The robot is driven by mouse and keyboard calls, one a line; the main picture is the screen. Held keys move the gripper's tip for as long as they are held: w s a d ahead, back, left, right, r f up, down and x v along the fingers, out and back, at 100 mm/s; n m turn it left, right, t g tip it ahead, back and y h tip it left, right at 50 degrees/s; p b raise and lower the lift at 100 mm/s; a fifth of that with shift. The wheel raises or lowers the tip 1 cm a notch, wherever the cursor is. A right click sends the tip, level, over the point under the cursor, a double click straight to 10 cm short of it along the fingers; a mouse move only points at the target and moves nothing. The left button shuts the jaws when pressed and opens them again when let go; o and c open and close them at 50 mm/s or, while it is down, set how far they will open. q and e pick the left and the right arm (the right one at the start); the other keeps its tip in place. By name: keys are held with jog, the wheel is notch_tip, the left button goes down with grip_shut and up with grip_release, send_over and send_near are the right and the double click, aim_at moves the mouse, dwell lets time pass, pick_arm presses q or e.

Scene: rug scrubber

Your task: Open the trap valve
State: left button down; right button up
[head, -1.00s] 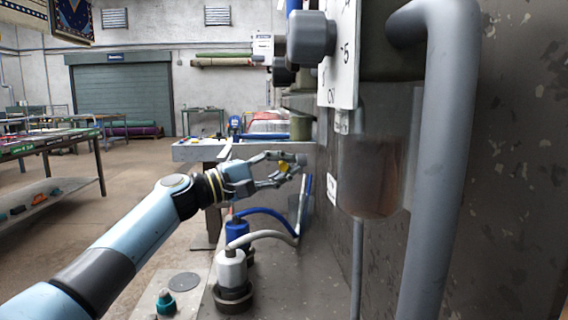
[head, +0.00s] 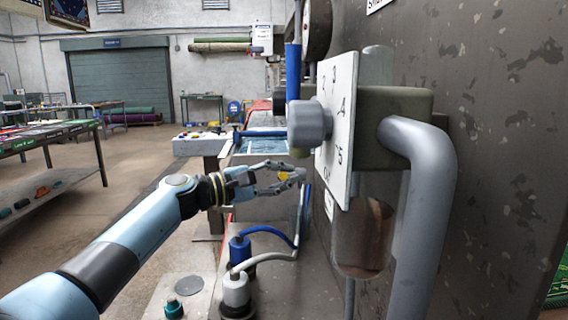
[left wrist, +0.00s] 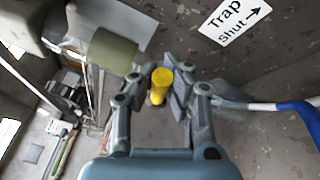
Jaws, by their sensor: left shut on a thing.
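My left gripper (head: 296,177) reaches in from the left beside the grey metal wall. Its fingers are shut on a small yellow handle (left wrist: 161,80), which stands between the fingertips in the left wrist view; I take it for the trap valve's handle. It also shows as a yellow spot between the fingers in the head view (head: 257,176). The valve's body is largely hidden. A white label (left wrist: 234,18) reading "Trap Shut" with an arrow is on the wall near it. A clear bowl (head: 362,245) with brownish contents hangs right of the gripper. My right gripper is not in view.
A grey knob (head: 308,122) on a white marked plate (head: 337,130) sits above and right of the gripper. A thick grey pipe (head: 432,200) runs down at the right. Blue and white hose fittings (head: 236,288) stand below. Open floor lies left.

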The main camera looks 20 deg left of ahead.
pick_arm(q)
jog(key=shift+w+a+r+n+g+y+p, duration=0.1)
jog(key=shift+w+r+n+g+y+p, duration=0.1)
jog(key=shift+r+n+p, duration=0.5)
jog(key=shift+w+a+r+n+g+y+p, duration=0.15)
jog(key=shift+r+n+p, duration=0.15)
jog(key=shift+p, duration=1.05)
jog(key=c, duration=1.3)
grip_release()
jog(key=shift+f, duration=0.2)
jog(key=shift+o, duration=0.2)
jog(key=shift+f, duration=0.1)
